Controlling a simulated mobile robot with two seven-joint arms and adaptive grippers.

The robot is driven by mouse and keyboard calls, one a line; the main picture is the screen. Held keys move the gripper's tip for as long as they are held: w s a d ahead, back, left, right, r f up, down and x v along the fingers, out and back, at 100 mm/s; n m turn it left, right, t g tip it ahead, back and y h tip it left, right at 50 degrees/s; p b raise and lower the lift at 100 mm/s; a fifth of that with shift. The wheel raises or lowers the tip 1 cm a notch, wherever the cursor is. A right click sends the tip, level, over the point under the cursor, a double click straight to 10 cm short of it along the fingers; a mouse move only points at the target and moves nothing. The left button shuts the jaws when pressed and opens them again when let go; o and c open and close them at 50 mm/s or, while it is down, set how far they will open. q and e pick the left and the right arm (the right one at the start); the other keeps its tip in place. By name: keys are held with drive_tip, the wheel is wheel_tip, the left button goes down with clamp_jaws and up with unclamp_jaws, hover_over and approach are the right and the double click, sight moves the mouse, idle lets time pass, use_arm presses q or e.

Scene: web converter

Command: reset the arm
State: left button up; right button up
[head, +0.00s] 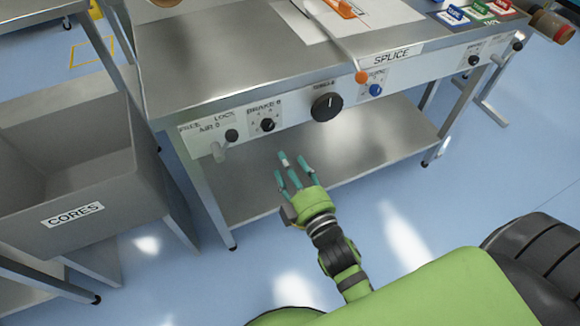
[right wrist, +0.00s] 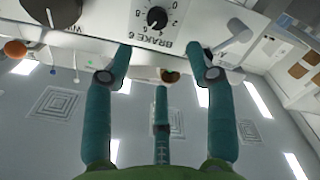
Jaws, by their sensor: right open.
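My right gripper (head: 289,168) is green with teal fingers. It is in front of the bench, just below its control panel, with its fingers spread open and nothing between them. The right wrist view shows the same open gripper (right wrist: 160,75), fingers pointing at the panel. There the BRAKE knob (right wrist: 157,17) appears upside down beyond the fingertips. In the head view the BRAKE knob (head: 267,125) lies above and left of the gripper, and the large TENSION knob (head: 326,106) is above and right. I see no contact with the panel. My left gripper is not in view.
A grey bin marked CORES (head: 70,215) stands at the left. The lock lever (head: 219,150) juts out from the panel's left end. The steel bench (head: 210,60) has a lower shelf (head: 350,150) behind the gripper. Blue floor (head: 470,200) is open at the right.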

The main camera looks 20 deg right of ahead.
drive_tip(key=s+a+f+m+g+p, duration=0.1)
drive_tip(key=s+f+g, duration=0.25)
drive_tip(key=f, duration=0.65)
drive_tip(key=s+f+m+g+p, duration=0.1)
drive_tip(key=s+f+g, duration=0.25)
drive_tip(key=f, duration=0.55)
drive_tip(key=s+a+f+m+g+p, duration=0.15)
drive_tip(key=s+f, duration=0.35)
drive_tip(key=f, duration=0.5)
drive_tip(key=s+d+f+m+g, duration=0.1)
drive_tip(key=s+d+f+g, duration=0.1)
drive_tip(key=s, duration=0.6)
drive_tip(key=s+d+f+m+g+p, duration=0.1)
drive_tip(key=s+d+f+g, duration=0.2)
drive_tip(key=s+f, duration=0.3)
drive_tip(key=s+d+f+m+g+p, duration=0.1)
drive_tip(key=s+d+f+m+g, duration=0.1)
drive_tip(key=s, duration=0.7)
wheel_tip(320, 180, down, 2)
drive_tip(key=shift+s+d+f+g+h, duration=0.1)
drive_tip(key=shift+s+d+g+h, duration=0.25)
drive_tip(key=shift+d+g, duration=0.45)
